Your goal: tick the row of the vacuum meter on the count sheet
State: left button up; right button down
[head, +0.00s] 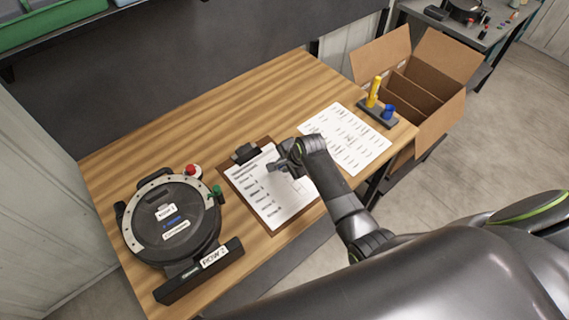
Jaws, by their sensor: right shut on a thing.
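The count sheet (263,204) is a white page with printed rows and small boxes on a brown clipboard (236,188) with a dark clip. My right gripper (283,166) is over the upper right part of the sheet. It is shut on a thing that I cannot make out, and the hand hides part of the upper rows. A round black meter (190,211) with a light rim and labels sits left of the clipboard, by a dark block (198,271) marked ROW 2. I cannot read its type. My left gripper is not in view.
A second printed sheet (368,152) lies right of the clipboard. A dark holder (376,115) carries a yellow marker (374,90) and a blue piece (388,112). An open cardboard box (441,97) stands beyond the table's right edge. The table's back left is bare.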

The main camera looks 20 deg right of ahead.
jog(key=shift+w+d, duration=0.55)
jog(key=shift+w, duration=0.1)
dwell(0.8)
notch_tip(320, 180, up, 6)
dwell(0.9)
jog(key=shift+a, duration=0.1)
dwell(0.3)
